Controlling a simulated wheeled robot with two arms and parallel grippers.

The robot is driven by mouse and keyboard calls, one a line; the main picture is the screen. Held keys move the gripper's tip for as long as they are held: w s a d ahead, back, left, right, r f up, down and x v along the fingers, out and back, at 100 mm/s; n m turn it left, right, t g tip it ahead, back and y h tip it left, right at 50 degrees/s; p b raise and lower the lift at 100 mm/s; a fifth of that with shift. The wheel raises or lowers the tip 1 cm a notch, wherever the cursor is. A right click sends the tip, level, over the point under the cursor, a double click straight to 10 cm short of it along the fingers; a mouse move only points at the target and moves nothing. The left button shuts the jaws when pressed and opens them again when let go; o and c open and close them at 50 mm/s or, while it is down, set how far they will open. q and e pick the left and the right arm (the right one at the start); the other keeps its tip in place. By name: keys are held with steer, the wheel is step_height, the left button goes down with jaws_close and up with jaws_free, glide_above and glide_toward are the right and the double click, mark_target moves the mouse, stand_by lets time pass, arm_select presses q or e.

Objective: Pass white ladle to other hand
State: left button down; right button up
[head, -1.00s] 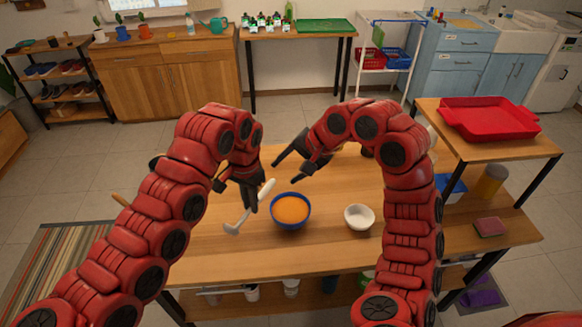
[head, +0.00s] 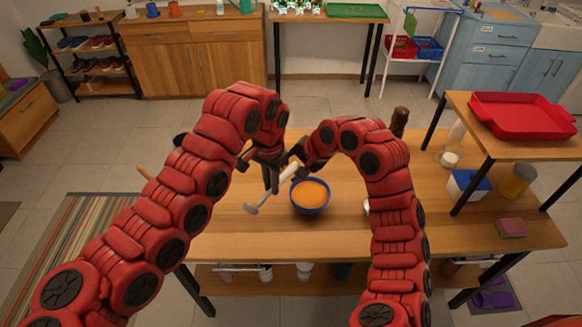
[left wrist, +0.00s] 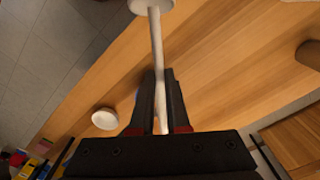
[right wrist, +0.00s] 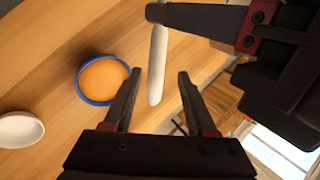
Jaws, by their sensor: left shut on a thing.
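The white ladle (head: 270,190) is held above the table, tilted, with its bowl end low and left and its handle end up and right in the head view. My left gripper (head: 270,184) is shut on its handle; in the left wrist view the handle (left wrist: 158,60) runs between the fingers. My right gripper (right wrist: 160,73) is open and close to the free handle end. In the right wrist view the handle (right wrist: 158,50) appears between its fingertips; I cannot tell whether they touch. In the head view the right fingers are partly hidden by the arm.
A blue bowl with orange contents (head: 310,197) stands on the wooden table (head: 300,242) just below the grippers. A white bowl (right wrist: 20,130) is beside it, mostly hidden by my right arm in the head view. A dark brown pepper mill (head: 400,122) stands at the back.

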jaws_close()
arm_select(q)
steer(key=c, duration=0.8)
jaws_free()
